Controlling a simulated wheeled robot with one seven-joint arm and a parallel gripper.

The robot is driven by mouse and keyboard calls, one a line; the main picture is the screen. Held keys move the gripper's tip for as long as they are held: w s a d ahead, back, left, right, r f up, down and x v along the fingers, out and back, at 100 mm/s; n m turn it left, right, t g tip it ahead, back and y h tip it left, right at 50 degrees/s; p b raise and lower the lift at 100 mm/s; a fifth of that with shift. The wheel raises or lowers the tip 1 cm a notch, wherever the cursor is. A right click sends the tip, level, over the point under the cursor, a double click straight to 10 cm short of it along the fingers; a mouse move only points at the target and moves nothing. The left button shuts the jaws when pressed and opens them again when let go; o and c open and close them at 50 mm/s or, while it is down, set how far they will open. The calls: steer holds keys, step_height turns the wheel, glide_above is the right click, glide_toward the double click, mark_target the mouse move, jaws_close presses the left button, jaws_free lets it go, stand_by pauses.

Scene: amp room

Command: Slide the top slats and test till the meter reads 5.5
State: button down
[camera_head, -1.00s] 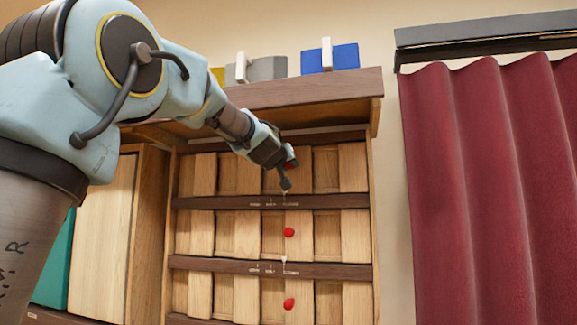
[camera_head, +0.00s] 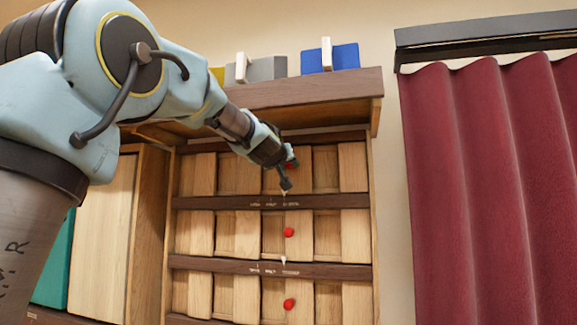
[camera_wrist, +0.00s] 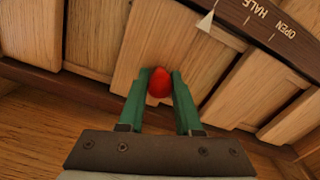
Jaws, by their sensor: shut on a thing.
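The top row of wooden slats (camera_head: 325,168) is in the cabinet in the head view. My gripper (camera_head: 288,175) is at this row, its fingers around a red knob (camera_wrist: 160,83) on a slat. In the wrist view the green fingers (camera_wrist: 161,90) are shut on the knob, one on each side. A white pointer (camera_wrist: 206,22) sits by a dark rail (camera_wrist: 265,28) with the words HALF and OPEN; the pointer is to the side of HALF away from OPEN. No meter reading is visible.
Two lower slat rows have red knobs, one in the middle row (camera_head: 289,232) and one in the bottom row (camera_head: 290,304). A shelf (camera_head: 300,90) overhangs the top row. A red curtain (camera_head: 480,180) hangs at right.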

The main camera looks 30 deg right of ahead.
steer(key=shift+w, duration=0.1)
steer(key=w+a+b, duration=0.1)
steer(key=a+b, duration=0.1)
steer(key=shift+w+b, duration=0.35)
steer(key=c, duration=0.6)
jaws_free()
steer(key=b+v, duration=0.1)
steer(key=v, duration=0.9)
steer(key=shift+s+a, duration=0.3)
